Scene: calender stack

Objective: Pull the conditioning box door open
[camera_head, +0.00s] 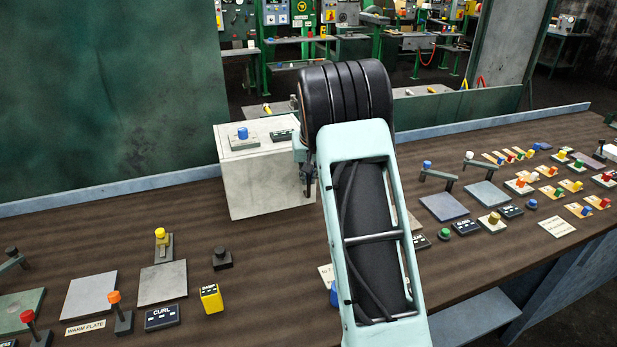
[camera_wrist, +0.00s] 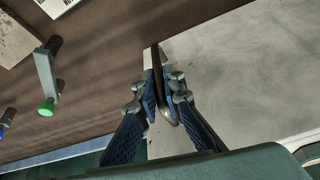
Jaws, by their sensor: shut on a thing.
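The conditioning box (camera_head: 262,184) is a pale grey block on the bench, left of my arm in the head view. A blue knob (camera_head: 242,132) sits on its top. Its pale face (camera_wrist: 235,70) fills the right of the wrist view. My gripper (camera_wrist: 160,92) is shut on a thin dark upright piece, seemingly the door handle (camera_wrist: 155,54), at the edge of that face. In the head view my gripper (camera_head: 307,178) is at the box's right edge, partly hidden by my arm. I see no clear door gap; I cannot tell how far the door is open.
A yellow block (camera_head: 211,298) and a black knob (camera_head: 222,258) stand on the bench in front of the box. A green-knobbed lever (camera_wrist: 46,85) is left of my gripper in the wrist view. Plates and small coloured parts crowd the right. Brown bench directly before the box is clear.

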